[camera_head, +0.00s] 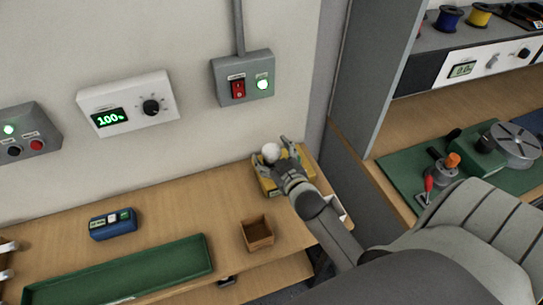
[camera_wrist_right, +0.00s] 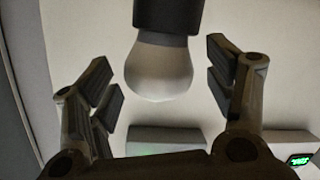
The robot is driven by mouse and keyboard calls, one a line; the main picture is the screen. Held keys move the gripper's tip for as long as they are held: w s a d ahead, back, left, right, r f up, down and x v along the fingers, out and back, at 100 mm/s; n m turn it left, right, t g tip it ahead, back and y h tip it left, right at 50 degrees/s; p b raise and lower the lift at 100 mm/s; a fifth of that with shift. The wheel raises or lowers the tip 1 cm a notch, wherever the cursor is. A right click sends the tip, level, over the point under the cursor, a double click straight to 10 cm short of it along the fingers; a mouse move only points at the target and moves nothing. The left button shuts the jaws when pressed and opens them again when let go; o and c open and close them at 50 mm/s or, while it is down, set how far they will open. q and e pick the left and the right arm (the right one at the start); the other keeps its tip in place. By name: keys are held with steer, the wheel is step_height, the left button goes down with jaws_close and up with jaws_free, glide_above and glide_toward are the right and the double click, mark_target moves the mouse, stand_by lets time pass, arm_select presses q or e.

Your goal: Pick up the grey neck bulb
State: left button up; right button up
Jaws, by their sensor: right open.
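A bulb shows in the right wrist view (camera_wrist_right: 163,68), with a pale round globe hanging below a dark neck that runs out of the top of the picture. It lies between the two spread fingers of my right gripper (camera_wrist_right: 162,78), with a gap visible on each side. In the head view the white globe of the bulb (camera_head: 270,152) shows at the fingers of my right gripper (camera_head: 279,156), over a yellow holder (camera_head: 264,184) at the back right of the table. The gripper hides much of the holder. My left gripper is not in view.
A small wooden box (camera_head: 257,233) stands left of my right arm. A long green tray (camera_head: 130,275) and a blue device (camera_head: 113,223) are farther left. A grey switch box (camera_head: 243,77) hangs on the wall behind. A grey partition (camera_head: 366,80) stands to the right.

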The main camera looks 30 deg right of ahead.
steer(key=shift+s, duration=0.1)
steer(key=c, duration=1.2)
steer(key=shift+r, duration=0.1)
